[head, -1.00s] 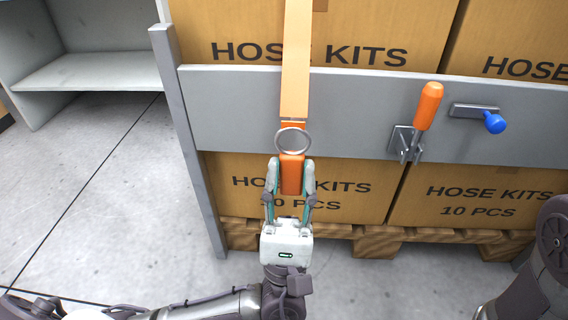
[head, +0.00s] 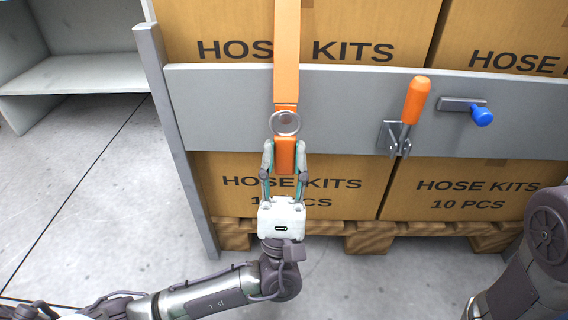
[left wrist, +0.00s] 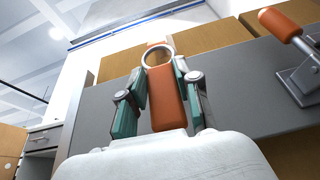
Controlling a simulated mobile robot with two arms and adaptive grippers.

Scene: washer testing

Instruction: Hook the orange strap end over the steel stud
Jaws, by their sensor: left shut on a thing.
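My left gripper (head: 285,150) points up at the grey rail and is shut on the orange strap end (head: 285,158). It also shows in the left wrist view (left wrist: 165,88), with a finger on each side of the orange tab (left wrist: 164,104). A steel ring (head: 273,125) sits at the tab's upper end, in front of the rail, with the orange strap (head: 287,50) running up from it. A round greyish shape shows inside the ring. I cannot tell whether it is the steel stud or whether the ring is around it. My right gripper is out of view.
The grey rail (head: 230,110) crosses in front of stacked cartons (head: 440,190) on a wooden pallet (head: 365,236). An orange-handled clamp (head: 416,100) and a blue-knobbed latch (head: 482,116) stick out to the right. A grey post (head: 180,140) stands left, with open floor beyond.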

